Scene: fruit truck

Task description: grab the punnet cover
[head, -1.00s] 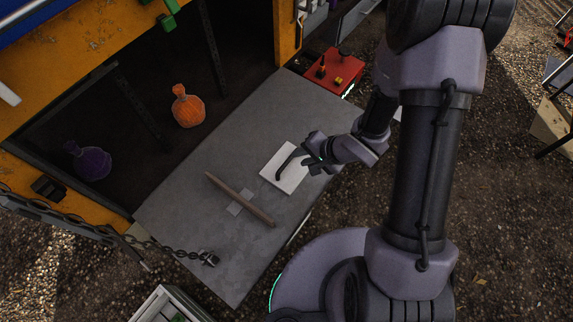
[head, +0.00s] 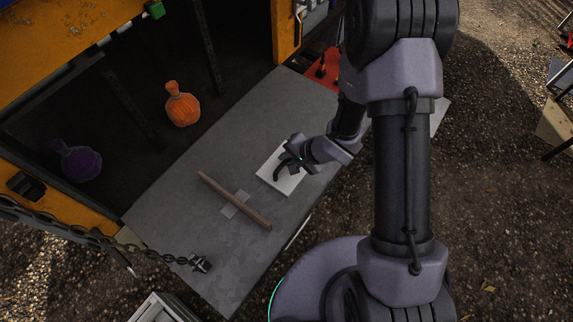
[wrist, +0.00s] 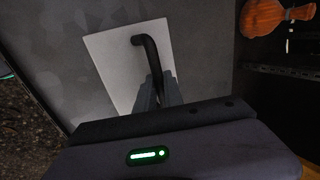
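The punnet cover (head: 291,189) is a flat white square plate with a dark bent handle (head: 278,172). It lies on the grey truck bed panel. In the wrist view the cover (wrist: 112,65) and its handle (wrist: 148,50) show ahead of my gripper. My gripper (head: 287,158) is low over the cover in the head view. In the wrist view my gripper's fingers (wrist: 158,90) lie on both sides of the handle's near part. I cannot tell whether they press on it. The near end of the handle is hidden by the fingers.
A brown rod (head: 235,200) lies across a small pale patch on the grey panel (head: 190,225). An orange flask-shaped object (head: 183,106) and a purple one (head: 78,162) stand in the dark truck interior. A red box (head: 322,68) is behind my arm. A chain hangs at the left.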

